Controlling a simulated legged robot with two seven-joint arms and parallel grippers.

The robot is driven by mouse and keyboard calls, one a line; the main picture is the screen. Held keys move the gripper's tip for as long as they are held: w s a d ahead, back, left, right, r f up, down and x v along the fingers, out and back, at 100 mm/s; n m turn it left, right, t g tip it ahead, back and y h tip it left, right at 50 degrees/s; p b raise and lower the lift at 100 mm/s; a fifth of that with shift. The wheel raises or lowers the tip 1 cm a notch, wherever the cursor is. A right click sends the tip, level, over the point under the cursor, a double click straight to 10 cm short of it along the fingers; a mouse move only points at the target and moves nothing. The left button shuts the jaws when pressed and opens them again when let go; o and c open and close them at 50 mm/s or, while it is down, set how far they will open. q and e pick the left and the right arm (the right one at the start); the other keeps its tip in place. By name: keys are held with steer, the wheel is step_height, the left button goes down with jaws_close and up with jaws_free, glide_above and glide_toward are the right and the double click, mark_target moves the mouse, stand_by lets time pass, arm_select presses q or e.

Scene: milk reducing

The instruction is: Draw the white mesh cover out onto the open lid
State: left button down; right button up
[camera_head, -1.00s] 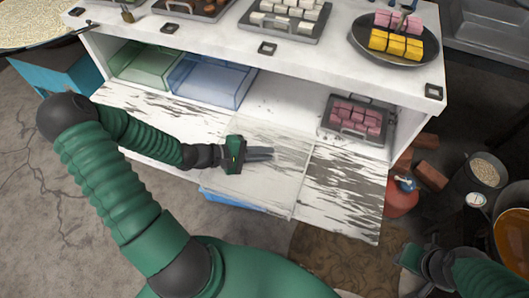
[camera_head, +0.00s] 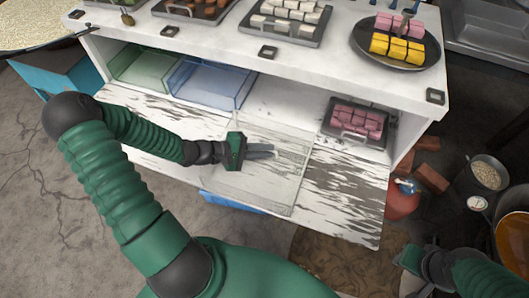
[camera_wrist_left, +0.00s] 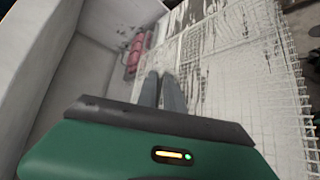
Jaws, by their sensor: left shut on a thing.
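The white mesh cover (camera_head: 285,175) is a thin, see-through sheet lying over the open lid (camera_head: 345,195), a worn white panel folded out at the front of the cabinet. Its fine grid and right edge show in the left wrist view (camera_wrist_left: 235,50). My left gripper (camera_head: 272,151) is over the cover and shut on it; its fingers (camera_wrist_left: 161,90) lie close together in the left wrist view. The exact gripped spot is hidden. My right gripper (camera_head: 410,258) is at the lower right, away from the cover, and its fingers are too dark to read.
A green bin (camera_head: 140,70) and a blue bin (camera_head: 212,82) stand inside the cabinet at left. A tray of pink cubes (camera_head: 355,122) sits at its right. The shelf between them is clear. A pan (camera_head: 395,60) and trays stand on top. A red vessel (camera_head: 402,200) is beside the lid.

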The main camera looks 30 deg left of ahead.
arm_select(q)
steer(key=shift+a+f, duration=0.1)
steer(key=shift+a, duration=0.1)
steer(key=c, duration=1.4)
jaws_free()
steer(key=shift+d, duration=0.15)
steer(key=v, duration=1.6)
steer(key=shift+s+a+r+p, duration=0.25)
steer(key=shift+a+p, duration=0.05)
steer(key=shift+p, duration=0.15)
